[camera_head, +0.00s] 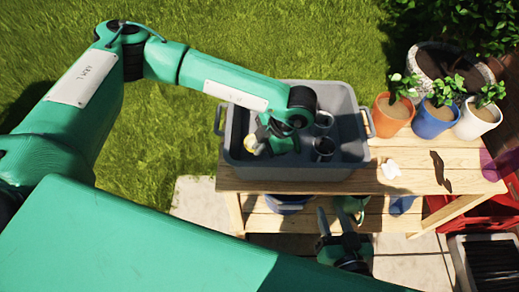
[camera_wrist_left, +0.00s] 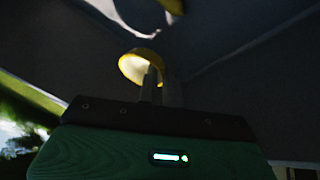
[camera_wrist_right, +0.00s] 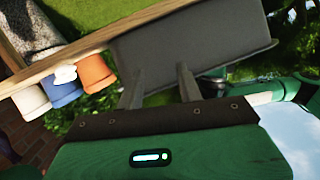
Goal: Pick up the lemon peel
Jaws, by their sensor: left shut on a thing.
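The lemon peel (camera_head: 249,143) is a small yellow piece inside the grey bin (camera_head: 228,160), near its left side. In the left wrist view the lemon peel (camera_wrist_left: 139,55) is a yellow-rimmed, pale hollow cup at my left fingertips. My left gripper (camera_wrist_left: 152,82) is shut on it; in the head view my left gripper (camera_head: 262,143) reaches down into the bin and partly covers it. My right gripper (camera_head: 334,218) is in front of the table, low and away from the bin. In the right wrist view its two fingers (camera_wrist_right: 160,84) stand apart with nothing between them.
Two dark cups (camera_head: 325,147) stand in the bin, right of my left gripper. Orange (camera_head: 392,112), blue (camera_head: 430,122) and white (camera_head: 474,122) plant pots line the table's back right. A white scrap (camera_head: 390,169) and a brown piece (camera_head: 440,170) lie on the wooden table (camera_head: 413,165).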

